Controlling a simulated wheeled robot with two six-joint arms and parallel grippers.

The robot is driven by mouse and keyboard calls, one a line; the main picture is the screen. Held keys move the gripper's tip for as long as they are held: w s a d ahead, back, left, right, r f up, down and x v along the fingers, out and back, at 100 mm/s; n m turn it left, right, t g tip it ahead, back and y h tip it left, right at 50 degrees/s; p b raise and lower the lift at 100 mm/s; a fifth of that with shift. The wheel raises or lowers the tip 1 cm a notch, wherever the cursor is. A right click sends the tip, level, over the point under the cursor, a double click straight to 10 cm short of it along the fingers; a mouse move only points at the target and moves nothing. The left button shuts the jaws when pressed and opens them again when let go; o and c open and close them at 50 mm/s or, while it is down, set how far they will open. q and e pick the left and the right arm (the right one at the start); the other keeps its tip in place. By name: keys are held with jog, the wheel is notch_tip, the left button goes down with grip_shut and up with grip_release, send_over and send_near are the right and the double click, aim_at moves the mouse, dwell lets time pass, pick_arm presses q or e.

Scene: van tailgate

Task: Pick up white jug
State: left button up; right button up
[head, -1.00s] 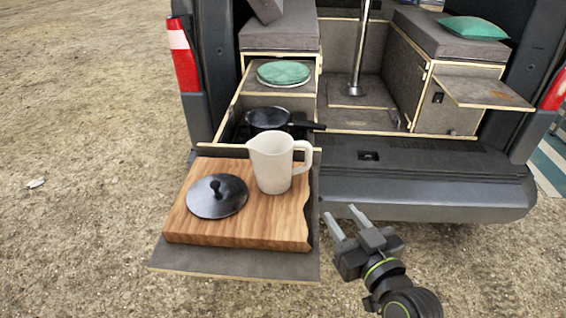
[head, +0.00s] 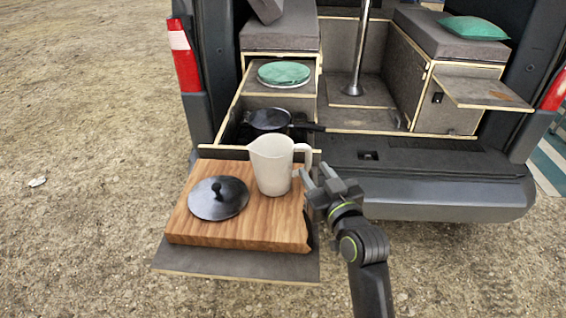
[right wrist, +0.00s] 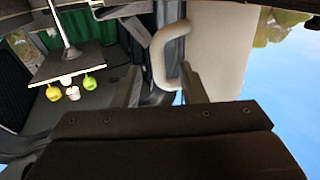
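The white jug (head: 271,166) stands upright on the wooden board (head: 240,232), with its handle (head: 306,153) facing right. My right gripper (head: 313,175) is open, its two fingers apart, just below and right of the handle in the head view. In the right wrist view the jug body (right wrist: 217,45) appears upside down on the right. Its handle (right wrist: 160,55) hangs ahead of the fingers there; I cannot tell whether they touch it. My left gripper is not in view.
A black lid (head: 218,198) lies on the board left of the jug. A dark pan (head: 270,120) sits behind in the drawer, its handle pointing right. The van bumper (head: 430,192) is right of the board. A green plate (head: 284,73) is farther back.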

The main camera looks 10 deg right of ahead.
aim_at(310, 162)
jog(key=shift+w+r+p, duration=0.15)
jog(key=shift+w+p, duration=0.15)
jog(key=shift+w, duration=0.25)
jog(key=w+p, duration=0.1)
jog(key=w, duration=0.2)
jog(key=shift+w+a, duration=0.1)
jog(key=shift+a, duration=0.1)
jog(key=shift+w+a+f, duration=0.1)
jog(key=shift+w+f, duration=0.1)
jog(key=shift+w, duration=0.3)
jog(key=shift+c, duration=0.3)
grip_shut()
jog(key=shift+r, duration=0.1)
